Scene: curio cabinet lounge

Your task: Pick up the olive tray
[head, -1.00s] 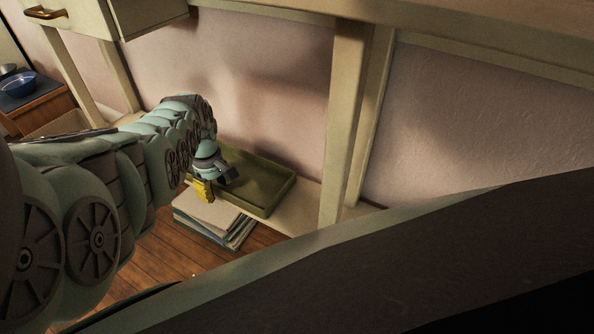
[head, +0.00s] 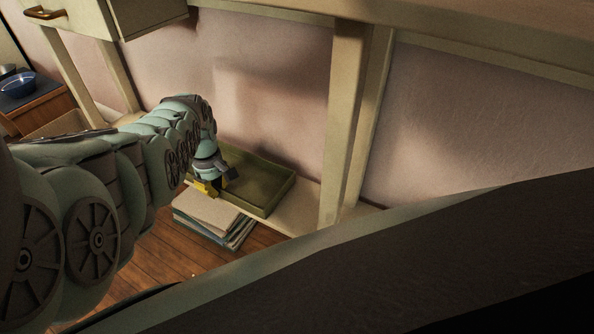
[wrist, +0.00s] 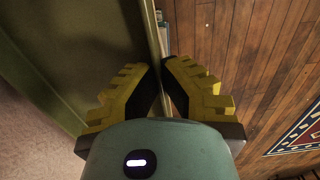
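The olive tray (head: 268,186) lies flat on the low cream shelf by the wall in the head view. Its green floor and near rim fill the left of the wrist view (wrist: 90,45). My gripper (head: 212,187) is at the tray's front left rim. In the wrist view my yellow-padded gripper (wrist: 160,66) has its fingertips close together, one on each side of the tray's rim, with the rim between them. The gripper looks shut on the rim. My arm and gripper hide the tray's left end in the head view.
A stack of papers or books (head: 215,222) sits just in front of and below the tray. A cream post (head: 343,125) stands right of it. A blue bowl (head: 19,84) is on a wooden cabinet at far left. Wooden floor (head: 185,265) lies in front.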

